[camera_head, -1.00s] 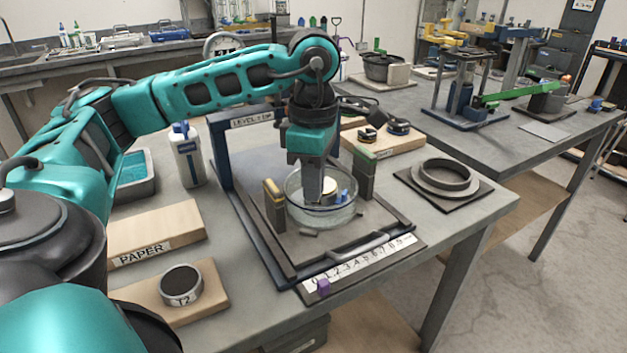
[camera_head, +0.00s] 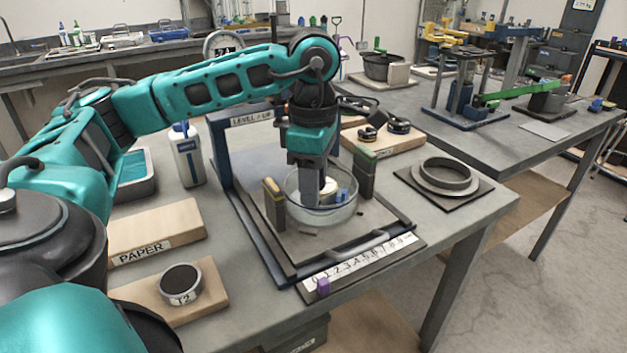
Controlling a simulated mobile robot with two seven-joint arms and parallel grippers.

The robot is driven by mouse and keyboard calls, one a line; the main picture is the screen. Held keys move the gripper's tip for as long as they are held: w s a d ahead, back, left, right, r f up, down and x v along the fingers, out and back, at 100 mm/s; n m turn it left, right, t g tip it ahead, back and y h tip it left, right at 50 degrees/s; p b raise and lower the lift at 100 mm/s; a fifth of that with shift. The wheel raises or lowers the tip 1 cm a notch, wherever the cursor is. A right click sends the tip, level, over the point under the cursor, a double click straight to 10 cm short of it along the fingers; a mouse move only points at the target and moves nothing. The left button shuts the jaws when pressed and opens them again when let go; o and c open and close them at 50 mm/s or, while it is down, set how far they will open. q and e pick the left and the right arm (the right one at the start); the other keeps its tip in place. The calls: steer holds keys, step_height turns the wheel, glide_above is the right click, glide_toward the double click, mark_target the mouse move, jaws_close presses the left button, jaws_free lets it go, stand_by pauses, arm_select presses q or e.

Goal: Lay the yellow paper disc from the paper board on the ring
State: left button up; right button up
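My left gripper (camera_head: 312,200) points down into a round glass dish (camera_head: 345,214) under the blue frame. Its fingers look close together, but their gap and anything between them are hidden from this side. A pale yellow piece (camera_head: 328,187) and a small blue piece (camera_head: 342,195) show in the dish just right of the fingers. I cannot tell whether the yellow piece is the paper disc or whether a ring lies under it. The paper board (camera_head: 160,228), labelled PAPER, shows no disc on its visible top. A dark ring (camera_head: 446,174) sits on a black square plate at the right. My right gripper is out of view.
Two upright posts (camera_head: 274,204) (camera_head: 364,174) flank the dish. The blue frame (camera_head: 219,150) stands behind it. A numbered scale (camera_head: 360,266) with a purple marker lies in front. A T2 cup (camera_head: 181,285) and a white bottle (camera_head: 188,157) stand at the left.

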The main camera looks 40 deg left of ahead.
arm_select(q)
step_height(320, 180, up, 13)
steer(key=p, duration=0.5)
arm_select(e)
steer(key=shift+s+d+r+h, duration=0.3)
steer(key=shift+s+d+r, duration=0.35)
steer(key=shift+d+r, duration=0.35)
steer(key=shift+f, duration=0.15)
arm_select(q)
steer(key=shift+f, duration=0.1)
